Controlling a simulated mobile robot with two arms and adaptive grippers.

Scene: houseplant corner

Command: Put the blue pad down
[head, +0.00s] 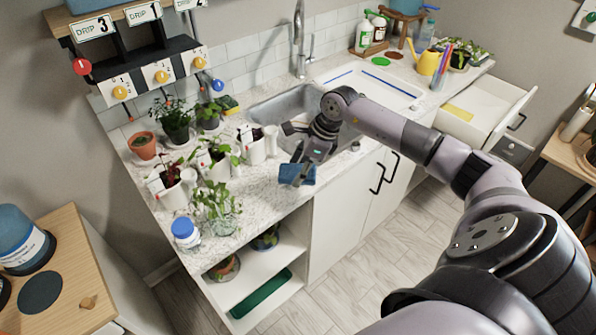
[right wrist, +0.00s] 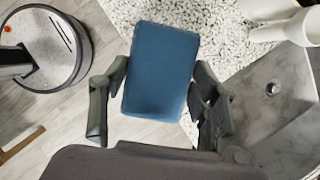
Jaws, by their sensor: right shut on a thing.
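The blue pad (head: 297,173) is in my right gripper (head: 300,166), at the front edge of the speckled counter (head: 262,193) near the sink. In the right wrist view the blue pad (right wrist: 161,70) lies between the two fingers of the right gripper (right wrist: 160,92), which are shut on its sides. In that view the pad overlaps the counter (right wrist: 222,35) and the floor beyond its edge. I cannot tell whether it touches the counter. My left gripper is not in view.
The sink (head: 285,108) is behind the gripper. White pots (head: 258,146) with plants, a terracotta pot (head: 143,146) and a blue-lidded jar (head: 185,233) stand on the counter's left part. A strip of counter at the front is bare. A drawer (head: 484,112) stands open at the right.

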